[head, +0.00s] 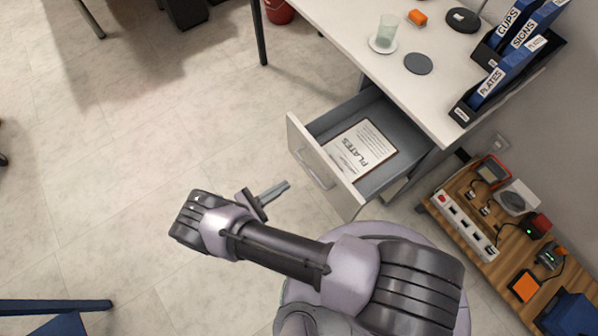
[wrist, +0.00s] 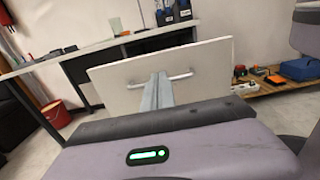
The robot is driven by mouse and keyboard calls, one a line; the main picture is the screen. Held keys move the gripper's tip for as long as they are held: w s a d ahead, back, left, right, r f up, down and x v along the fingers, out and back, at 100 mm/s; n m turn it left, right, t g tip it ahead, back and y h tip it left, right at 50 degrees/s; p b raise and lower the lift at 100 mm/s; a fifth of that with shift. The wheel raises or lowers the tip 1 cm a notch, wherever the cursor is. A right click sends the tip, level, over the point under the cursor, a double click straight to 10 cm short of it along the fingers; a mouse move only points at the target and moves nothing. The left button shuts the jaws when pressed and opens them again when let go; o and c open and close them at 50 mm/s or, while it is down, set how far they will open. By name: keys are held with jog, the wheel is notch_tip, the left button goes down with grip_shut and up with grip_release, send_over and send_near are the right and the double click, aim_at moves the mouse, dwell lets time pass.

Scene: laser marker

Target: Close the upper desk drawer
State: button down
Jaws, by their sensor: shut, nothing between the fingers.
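The upper desk drawer (head: 374,179) is pulled well out from under the white desk (head: 420,99). A clipboard labelled PLATES (head: 362,147) lies inside it. The drawer's pale front panel carries a bar handle (head: 318,169) and faces my gripper (head: 287,186). My gripper is shut and empty, a little in front of the panel, apart from it in the head view. In the wrist view the drawer front (wrist: 205,62) fills the middle, and the shut fingers (wrist: 157,88) point at it, overlapping the handle. That view does not show whether they touch.
A glass on a saucer (head: 384,42), a dark coaster (head: 418,63) and labelled blue binders (head: 515,72) stand on the desk. A low wooden shelf with chargers (head: 480,216) is at the right. A red bucket (head: 279,11) stands beyond the desk leg.

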aim_at(323, 161)
jog(key=x, duration=1.2)
jog(key=shift+w+d, duration=0.2)
jog(key=shift+d, duration=0.05)
jog(key=shift+d, duration=0.1)
